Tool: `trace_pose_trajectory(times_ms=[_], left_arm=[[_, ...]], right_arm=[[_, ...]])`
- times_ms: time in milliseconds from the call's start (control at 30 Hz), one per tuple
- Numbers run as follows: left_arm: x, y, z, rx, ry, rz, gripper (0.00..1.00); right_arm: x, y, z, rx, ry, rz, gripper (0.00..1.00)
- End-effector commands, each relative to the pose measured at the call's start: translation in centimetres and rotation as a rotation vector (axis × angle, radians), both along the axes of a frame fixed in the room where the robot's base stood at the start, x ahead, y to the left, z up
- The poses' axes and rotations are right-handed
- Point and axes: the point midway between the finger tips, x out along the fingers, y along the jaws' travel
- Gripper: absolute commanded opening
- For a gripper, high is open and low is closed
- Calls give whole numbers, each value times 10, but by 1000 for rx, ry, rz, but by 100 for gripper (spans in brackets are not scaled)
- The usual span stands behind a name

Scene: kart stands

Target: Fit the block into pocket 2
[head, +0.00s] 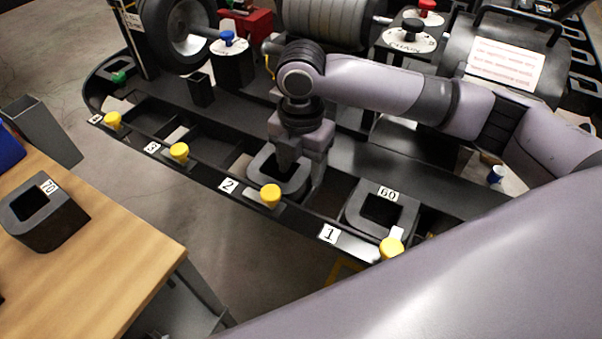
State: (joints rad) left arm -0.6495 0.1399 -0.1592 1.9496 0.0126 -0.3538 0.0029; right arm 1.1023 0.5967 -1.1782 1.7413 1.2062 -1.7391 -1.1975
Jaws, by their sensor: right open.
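A dark grey hollow block (262,178) sits in the rail tray at the pocket marked 2 (228,185). It looks low in the pocket; whether it is fully seated I cannot tell. My right gripper (301,178) is directly over it, pointing down, with its jaws open. One finger is at the block's opening and the other is by its right side. The gripper hides part of the block. My left gripper is not in view.
A block labelled 60 (388,194) sits at pocket 1 (329,234). A block labelled 70 (66,221) stands on the wooden table (120,250). Yellow knobs (270,195) line the tray's front edge. A wheel (190,30) and a blue knob (227,38) are behind.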

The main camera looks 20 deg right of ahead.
Motion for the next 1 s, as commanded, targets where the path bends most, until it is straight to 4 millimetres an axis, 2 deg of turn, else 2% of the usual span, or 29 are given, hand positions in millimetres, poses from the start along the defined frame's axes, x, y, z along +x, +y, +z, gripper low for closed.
trace_pose_trajectory(times_ms=[33, 200, 400, 600, 1000], left_arm=[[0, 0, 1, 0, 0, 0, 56], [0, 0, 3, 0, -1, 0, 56], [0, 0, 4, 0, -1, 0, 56], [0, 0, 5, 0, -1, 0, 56], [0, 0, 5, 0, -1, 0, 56]], right_arm=[[1, 1, 14, 3, -5, 1, 59], [1, 1, 51, 2, -4, 1, 59], [0, 1, 80, 2, -2, 0, 59], [0, 0, 89, 1, 1, -1, 59], [0, 0, 89, 1, 1, -1, 59]])
